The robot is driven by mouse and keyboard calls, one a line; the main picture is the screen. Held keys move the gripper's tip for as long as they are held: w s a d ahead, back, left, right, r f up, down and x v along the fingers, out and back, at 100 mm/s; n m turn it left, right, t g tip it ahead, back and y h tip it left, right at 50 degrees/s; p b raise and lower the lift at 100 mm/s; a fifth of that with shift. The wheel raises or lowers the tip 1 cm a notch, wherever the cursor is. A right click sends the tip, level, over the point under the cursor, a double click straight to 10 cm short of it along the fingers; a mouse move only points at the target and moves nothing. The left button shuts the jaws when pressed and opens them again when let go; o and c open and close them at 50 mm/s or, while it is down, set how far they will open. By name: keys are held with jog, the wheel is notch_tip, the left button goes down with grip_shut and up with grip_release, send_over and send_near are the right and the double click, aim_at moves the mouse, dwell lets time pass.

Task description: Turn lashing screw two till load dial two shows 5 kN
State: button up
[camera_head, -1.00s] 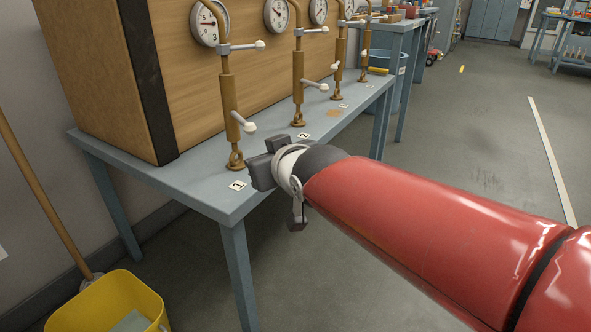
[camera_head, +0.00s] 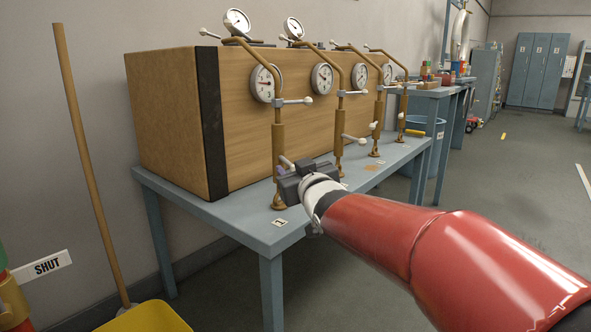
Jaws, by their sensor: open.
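Lashing screw two (camera_head: 338,122) is the second brown upright from the front, with a white-tipped side handle (camera_head: 355,138). It stands on the bench before the wooden crate (camera_head: 168,115). Load dial two (camera_head: 322,78) is the white round gauge behind its upper part; its needle is too small to read. My gripper (camera_head: 287,183) is open, in front of the lower part of lashing screw one (camera_head: 278,140) and to the left of screw two's foot. Nothing shows between the fingers, and whether it touches screw one cannot be told.
Two further screws (camera_head: 378,108) stand farther along the blue bench (camera_head: 215,212). A card marked 1 (camera_head: 280,222) lies at the near end.

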grip_shut()
dwell(0.3)
jog(key=shift+w+d+r+n+y+p, duration=0.2)
jog(key=shift+d+r+n+y+p, duration=0.15)
jog(key=shift+p, duration=0.7)
jog(key=y+p, duration=0.1)
jog(key=p, duration=0.1)
jog(key=d+n+g+y+p, duration=0.1)
jog(key=p, duration=0.1)
jog(key=shift+w+f, duration=0.3)
